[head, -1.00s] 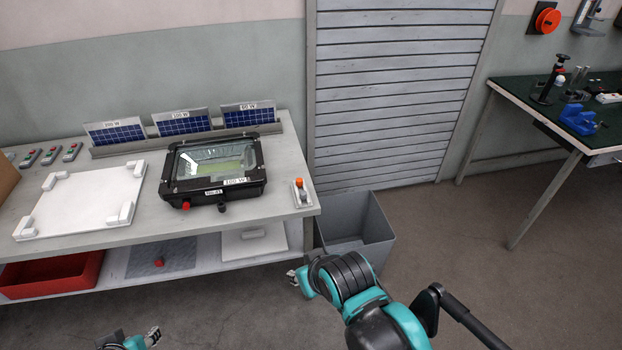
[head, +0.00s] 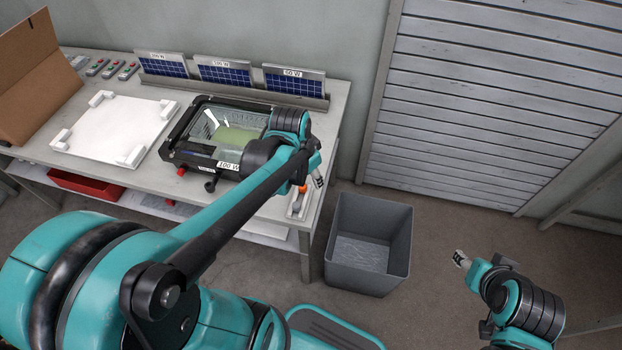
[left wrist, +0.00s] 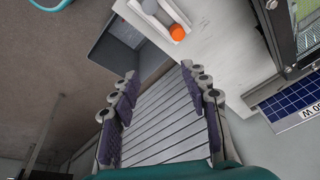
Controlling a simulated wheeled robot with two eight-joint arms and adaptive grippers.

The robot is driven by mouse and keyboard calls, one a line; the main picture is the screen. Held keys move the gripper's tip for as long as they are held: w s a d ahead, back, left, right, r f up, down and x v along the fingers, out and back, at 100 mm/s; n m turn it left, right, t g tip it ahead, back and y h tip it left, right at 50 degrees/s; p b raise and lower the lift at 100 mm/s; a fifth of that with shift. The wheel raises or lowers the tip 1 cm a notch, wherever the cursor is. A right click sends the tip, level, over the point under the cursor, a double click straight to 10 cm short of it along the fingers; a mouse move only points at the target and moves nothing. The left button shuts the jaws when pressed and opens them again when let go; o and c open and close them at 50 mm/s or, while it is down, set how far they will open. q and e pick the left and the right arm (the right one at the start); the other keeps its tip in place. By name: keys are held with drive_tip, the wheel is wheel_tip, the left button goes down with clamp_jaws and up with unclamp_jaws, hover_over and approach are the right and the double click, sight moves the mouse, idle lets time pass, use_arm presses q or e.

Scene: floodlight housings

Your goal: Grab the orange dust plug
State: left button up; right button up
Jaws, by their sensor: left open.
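The orange dust plug (left wrist: 177,32) shows as a round orange cap on a small white holder (left wrist: 160,18) in the left wrist view. In the head view the plug (head: 303,188) is partly hidden behind my left gripper (head: 318,179), which hangs over the right end of the bench, close to the holder. My left gripper (left wrist: 160,112) is open and empty, its two padded fingers apart, with the plug beyond the fingertips. My right gripper (head: 461,259) is over the floor at the right, away from the bench; its jaw opening is too small to judge.
A black floodlight housing (head: 205,165) labelled 100 W stands beside the holder, partly behind my left arm. Solar panels (head: 230,72) stand in a rack at the bench's back. A white board (head: 115,128) lies to the left. A grey bin (head: 370,245) stands on the floor right of the bench.

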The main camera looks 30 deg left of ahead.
use_arm(q)
drive_tip(key=m+g+p, duration=0.2)
approach(302, 185)
drive_tip(key=shift+s+d+f+h, duration=0.1)
drive_tip(key=shift+s+d+h, duration=0.05)
drive_tip(key=shift+h, duration=0.15)
drive_tip(key=shift+f, duration=0.35)
drive_tip(key=shift+w+a+f+b, duration=0.2)
drive_tip(key=shift+f+b, duration=0.1)
drive_tip(key=shift+f, duration=0.05)
wheel_tip(302, 185, down, 2)
drive_tip(key=shift+b, duration=0.5)
drive_tip(key=f+b, duration=0.2)
drive_tip(key=f, duration=0.1)
drive_tip(key=f+b, duration=0.1)
drive_tip(key=f, duration=0.1)
drive_tip(key=shift+w+d+f, duration=0.2)
drive_tip(key=shift+w, duration=0.15)
use_arm(e)
drive_tip(key=shift+s+a+f, duration=0.2)
drive_tip(key=shift+f, duration=0.55)
use_arm(q)
drive_tip(key=shift+r, duration=0.1)
drive_tip(key=shift+c, duration=0.3)
drive_tip(key=c, duration=0.8)
